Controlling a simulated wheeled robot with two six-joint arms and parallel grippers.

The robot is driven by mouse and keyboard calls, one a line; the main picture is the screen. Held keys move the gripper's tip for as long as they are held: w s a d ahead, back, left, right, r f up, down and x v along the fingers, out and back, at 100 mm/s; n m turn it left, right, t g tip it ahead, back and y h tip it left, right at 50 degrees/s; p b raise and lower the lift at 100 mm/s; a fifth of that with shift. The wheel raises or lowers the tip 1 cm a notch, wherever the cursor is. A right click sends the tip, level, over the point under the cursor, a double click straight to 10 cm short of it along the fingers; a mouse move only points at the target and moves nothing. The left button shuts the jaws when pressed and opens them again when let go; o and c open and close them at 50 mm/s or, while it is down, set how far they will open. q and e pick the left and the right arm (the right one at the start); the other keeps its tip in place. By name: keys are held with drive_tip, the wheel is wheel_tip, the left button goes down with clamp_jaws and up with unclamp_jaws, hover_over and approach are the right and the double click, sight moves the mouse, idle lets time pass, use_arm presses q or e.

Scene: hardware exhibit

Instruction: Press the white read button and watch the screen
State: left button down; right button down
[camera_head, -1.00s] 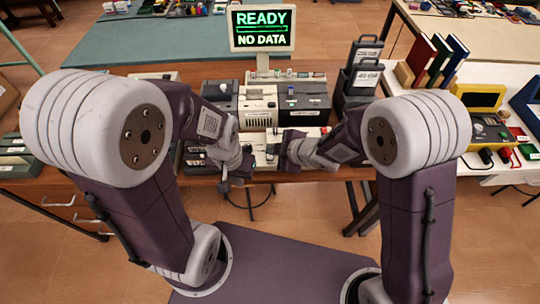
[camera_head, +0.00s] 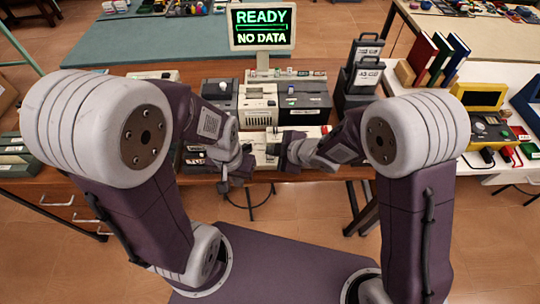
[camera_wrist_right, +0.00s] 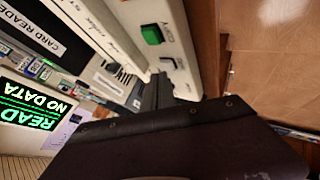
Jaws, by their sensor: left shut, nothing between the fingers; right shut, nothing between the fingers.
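The screen (camera_head: 262,27) stands at the back of the desk and reads READY, NO DATA in green. It shows rotated in the right wrist view (camera_wrist_right: 28,103). Below it is the pale card reader machine (camera_head: 258,105). In the right wrist view a green button (camera_wrist_right: 152,34) sits on its pale panel (camera_wrist_right: 130,15). A small pale shape beside my fingertips may be the white button; I cannot tell whether they touch. My right gripper (camera_head: 272,150) is shut and empty at the panel, also in the wrist view (camera_wrist_right: 158,88). My left gripper (camera_head: 223,186) is shut and empty near the desk's front edge.
Dark stacked cases (camera_head: 361,75) stand right of the machine. Farther right are upright books (camera_head: 437,60) and a yellow device (camera_head: 480,97) on a white table. Dark boxes (camera_head: 14,155) lie at the far left.

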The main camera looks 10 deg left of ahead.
sight(272, 157)
drive_tip(key=shift+f+b, duration=0.35)
drive_tip(key=shift+f, duration=0.05)
idle(0.5)
idle(0.4)
drive_tip(key=shift+r+p, duration=0.85)
wheel_tip(272, 157, up, 5)
drive_tip(key=p, duration=0.5)
drive_tip(key=shift+r, duration=0.1)
